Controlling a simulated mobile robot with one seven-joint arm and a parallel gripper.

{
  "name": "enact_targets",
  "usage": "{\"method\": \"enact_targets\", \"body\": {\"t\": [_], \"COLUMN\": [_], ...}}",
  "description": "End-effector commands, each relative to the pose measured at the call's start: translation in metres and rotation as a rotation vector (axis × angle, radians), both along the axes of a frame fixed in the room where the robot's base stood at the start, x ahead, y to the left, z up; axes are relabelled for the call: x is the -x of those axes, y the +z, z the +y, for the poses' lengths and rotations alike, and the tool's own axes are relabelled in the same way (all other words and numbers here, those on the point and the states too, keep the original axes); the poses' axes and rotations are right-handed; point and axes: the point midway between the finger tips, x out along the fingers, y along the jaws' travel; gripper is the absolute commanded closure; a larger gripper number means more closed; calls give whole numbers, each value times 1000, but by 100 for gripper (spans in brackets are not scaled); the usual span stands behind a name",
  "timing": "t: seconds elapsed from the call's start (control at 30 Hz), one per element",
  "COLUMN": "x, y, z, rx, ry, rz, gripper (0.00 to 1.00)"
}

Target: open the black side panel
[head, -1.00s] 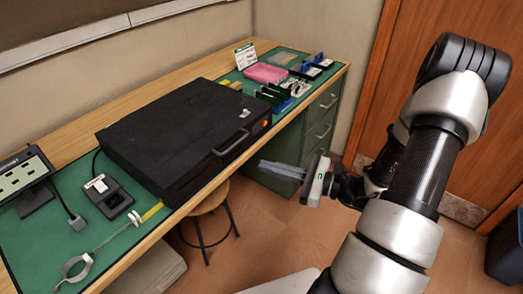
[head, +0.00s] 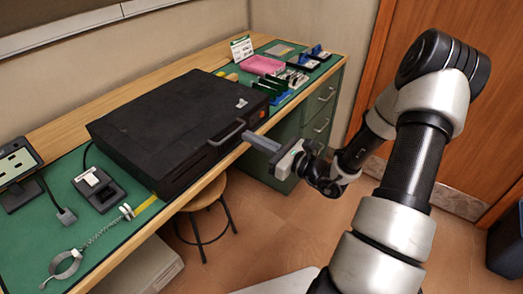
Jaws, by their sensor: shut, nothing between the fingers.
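A large flat black case (head: 165,120) lies on the green bench mat; its black side panel is the broad top face or the front side, and I cannot tell which. A grey bar handle (head: 227,133) sits on the edge facing my arm. The case looks closed. My gripper (head: 250,137) points left toward this handle, with its fingers together and empty. The fingertips appear very close to the handle's right end; whether they touch it I cannot tell.
A wooden-edged workbench (head: 106,262) carries a black device (head: 98,188), a coiled wrist strap (head: 68,263) and a small display (head: 17,170). A pink block (head: 262,65) and several parts lie at the back right. A stool (head: 207,195) stands under the bench.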

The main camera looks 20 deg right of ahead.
Motion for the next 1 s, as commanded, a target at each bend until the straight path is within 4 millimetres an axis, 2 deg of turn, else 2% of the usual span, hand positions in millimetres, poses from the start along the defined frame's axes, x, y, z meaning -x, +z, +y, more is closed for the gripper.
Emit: {"method": "enact_targets", "body": {"t": [0.17,0.53,0.67,0.83,1.0], "x": [-1,-2,-2,-3,-7], "y": [11,13,20,41,78], "z": [1,1,1,1,1], "rx": [1,1,5,28,73], "ry": [0,0,0,1,1], "rz": [-1,1,6,34,89], "gripper": [100,100,100,100,100]}}
